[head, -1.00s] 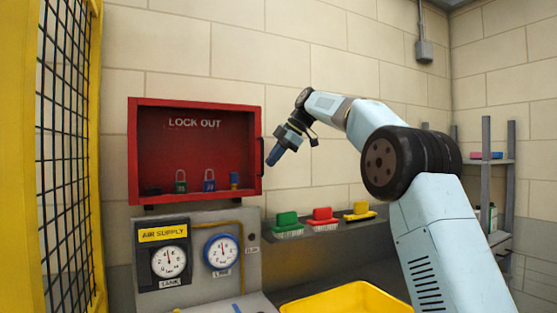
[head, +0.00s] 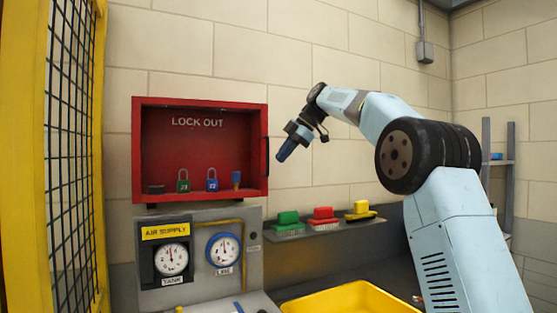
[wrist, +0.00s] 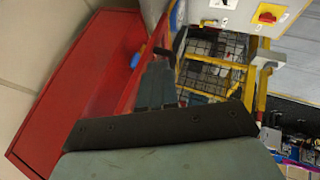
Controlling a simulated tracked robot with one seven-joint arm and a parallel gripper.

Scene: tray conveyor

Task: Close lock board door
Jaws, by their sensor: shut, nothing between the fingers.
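The red lock board (head: 200,199), marked LOCK OUT, is fixed on the wall in the head view. Its inside is in plain sight, with green and blue padlocks on its floor. A black handle (head: 266,155) stands at its right edge; I cannot tell how the door panel lies there. My gripper (head: 282,157) is shut and empty. It hangs just right of the handle, tilted down and left, with a small gap in the picture. In the wrist view the fingers (wrist: 157,85) point past the red board (wrist: 75,85), and dark gripper parts hide what lies below them.
A gauge panel (head: 203,284) stands below the board. A ledge (head: 350,224) with green, red and yellow brushes runs to its right, above a yellow tray (head: 350,301). A yellow mesh fence (head: 103,150) borders the left.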

